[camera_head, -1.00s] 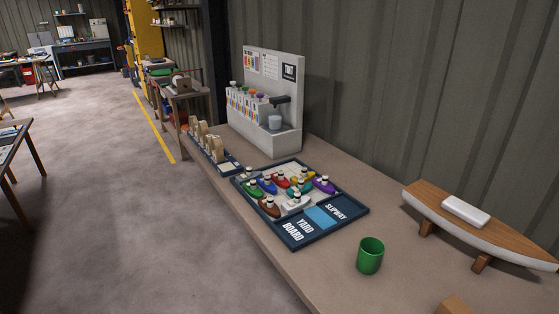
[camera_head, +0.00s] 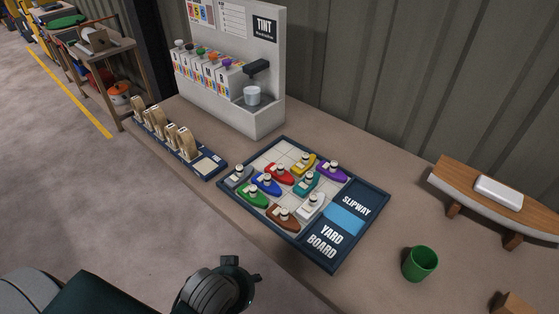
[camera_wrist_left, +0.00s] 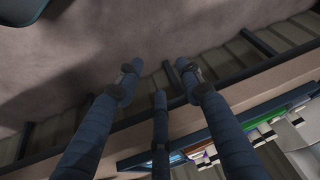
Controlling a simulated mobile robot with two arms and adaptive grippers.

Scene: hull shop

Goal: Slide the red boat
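The red boat (camera_head: 277,174) sits on the gridded part of the yard board (camera_head: 333,266), between the grey boat (camera_head: 236,178), the blue boat (camera_head: 266,184), the yellow boat (camera_head: 301,166) and the teal boat (camera_head: 307,185). Nothing touches it from my side. My left arm comes in at the bottom left of the head view, short of the bench. In the left wrist view my left gripper (camera_wrist_left: 160,78) has its fingers spread, with nothing between them. The board's edge shows partly behind the fingers there; I cannot pick out the red boat. My right gripper is not in view.
Green (camera_head: 253,197), brown (camera_head: 283,218), white (camera_head: 312,207) and purple (camera_head: 332,172) boats share the board. A tint machine (camera_head: 262,118) stands behind, a rack (camera_head: 203,168) left, a green cup (camera_head: 420,263) and model hull (camera_head: 480,205) right. The slipway corner holds no boat.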

